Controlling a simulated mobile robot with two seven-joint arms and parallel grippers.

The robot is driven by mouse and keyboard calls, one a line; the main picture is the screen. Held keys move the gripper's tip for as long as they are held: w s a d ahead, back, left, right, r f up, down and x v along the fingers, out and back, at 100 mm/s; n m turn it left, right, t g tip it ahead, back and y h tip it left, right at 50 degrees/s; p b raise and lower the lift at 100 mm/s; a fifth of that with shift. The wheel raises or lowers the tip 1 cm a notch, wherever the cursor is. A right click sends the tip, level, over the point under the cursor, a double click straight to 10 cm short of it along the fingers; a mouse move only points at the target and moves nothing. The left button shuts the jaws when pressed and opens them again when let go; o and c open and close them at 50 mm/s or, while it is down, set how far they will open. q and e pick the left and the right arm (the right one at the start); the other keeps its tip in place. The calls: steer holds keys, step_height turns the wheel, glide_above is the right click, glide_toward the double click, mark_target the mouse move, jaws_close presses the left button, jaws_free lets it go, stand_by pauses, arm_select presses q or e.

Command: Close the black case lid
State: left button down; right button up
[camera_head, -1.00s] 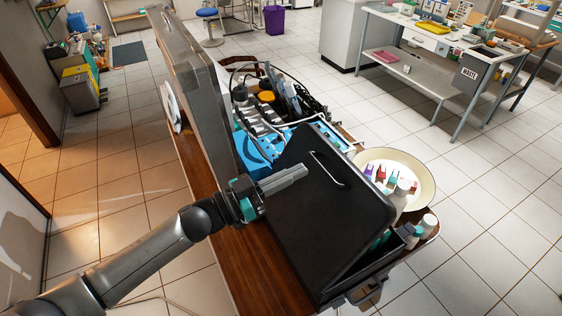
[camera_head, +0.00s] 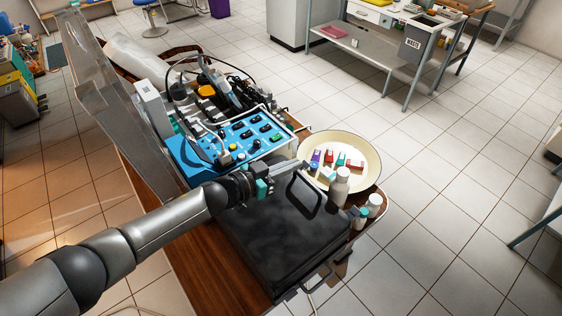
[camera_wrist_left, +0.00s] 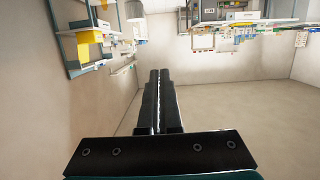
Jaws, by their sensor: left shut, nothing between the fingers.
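The black case (camera_head: 285,235) lies on the wooden table with its lid down flat, or nearly so; a small gap at the rim cannot be ruled out. A raised handle loop (camera_head: 304,194) shows on the lid. My left gripper (camera_head: 288,167) is shut and empty, over the far left edge of the case; I cannot tell whether it touches the lid. In the left wrist view its two fingers (camera_wrist_left: 156,102) are together with nothing between them. My right gripper is in neither view.
A cream plate (camera_head: 365,160) with coloured pieces and white bottles (camera_head: 340,186) are right of the black case. The wooden table edge (camera_head: 180,255) is bare at left.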

arm_select(q)
steer(key=g+y+b, duration=0.1)
steer(key=b, duration=0.3)
glide_above(304, 190)
steer(key=a, duration=0.1)
steer(key=f, duration=0.6)
steer(key=shift+s+f, duration=0.15)
steer(key=shift+s, duration=0.15)
steer(key=shift+w+d+f+b, duration=0.15)
steer(key=shift+d+f+b, duration=0.1)
steer(key=shift+f+b, duration=0.25)
steer(key=shift+w+d+f+b, duration=0.15)
steer(key=shift+d+f+b, duration=0.1)
steer(key=shift+f+b, duration=0.25)
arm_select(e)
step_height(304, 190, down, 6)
arm_select(q)
steer(key=shift+f, duration=0.1)
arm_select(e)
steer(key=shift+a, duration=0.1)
